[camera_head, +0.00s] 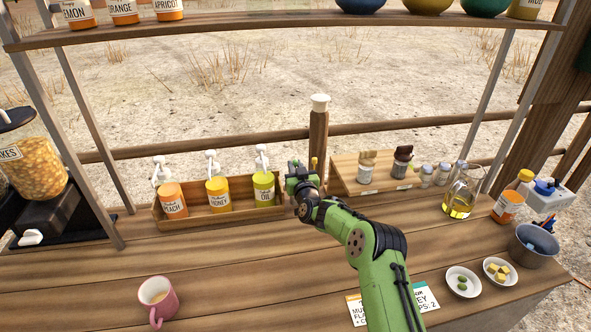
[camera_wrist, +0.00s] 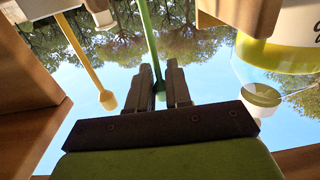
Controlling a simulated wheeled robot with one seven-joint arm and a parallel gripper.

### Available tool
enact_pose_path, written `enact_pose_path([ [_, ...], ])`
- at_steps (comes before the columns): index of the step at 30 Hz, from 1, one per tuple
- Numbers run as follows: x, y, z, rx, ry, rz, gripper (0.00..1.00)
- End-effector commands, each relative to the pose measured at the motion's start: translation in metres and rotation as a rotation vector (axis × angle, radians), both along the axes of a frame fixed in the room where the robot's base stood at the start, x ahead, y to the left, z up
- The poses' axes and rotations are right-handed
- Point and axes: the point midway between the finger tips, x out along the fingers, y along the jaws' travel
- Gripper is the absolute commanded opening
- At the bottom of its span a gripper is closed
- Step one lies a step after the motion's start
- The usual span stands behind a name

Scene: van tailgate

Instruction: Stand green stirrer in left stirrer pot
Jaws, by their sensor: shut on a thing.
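My gripper (camera_head: 303,172) is over the back of the counter, between the bottle rack and the wooden tray on the right. In the wrist view my gripper (camera_wrist: 163,85) has its two dark fingers closed on the green stirrer (camera_wrist: 146,35), near its knobbed end; the rest of its stick runs out of the top of the picture. A yellow stirrer (camera_wrist: 83,58) stands apart to the left there, its far end at a pale pot-like piece (camera_wrist: 38,8) cut off by the frame. Its yellow knob (camera_head: 314,161) shows just beside my gripper in the head view. The pots are mostly hidden by my gripper there.
A rack (camera_head: 236,208) holds peach, honey and oil bottles close left of my gripper; the oil bottle (camera_head: 263,187) is nearest. The right tray (camera_head: 345,172) holds several jars. A pink mug (camera_head: 158,298) stands front left.

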Motion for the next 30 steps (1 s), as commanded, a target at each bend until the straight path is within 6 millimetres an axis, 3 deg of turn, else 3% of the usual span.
enact_pose_path([
  [8,0.000,0.000,-0.002,-0.001,0.001,0.001,0.00],
  [9,0.000,0.000,-0.003,-0.001,0.001,0.001,0.20],
  [14,0.000,0.000,-0.001,0.000,0.001,0.001,0.45],
  [25,-0.001,0.000,0.003,-0.001,0.001,0.001,0.46],
  [30,-0.024,-0.005,0.002,-0.003,0.002,0.003,0.46],
])
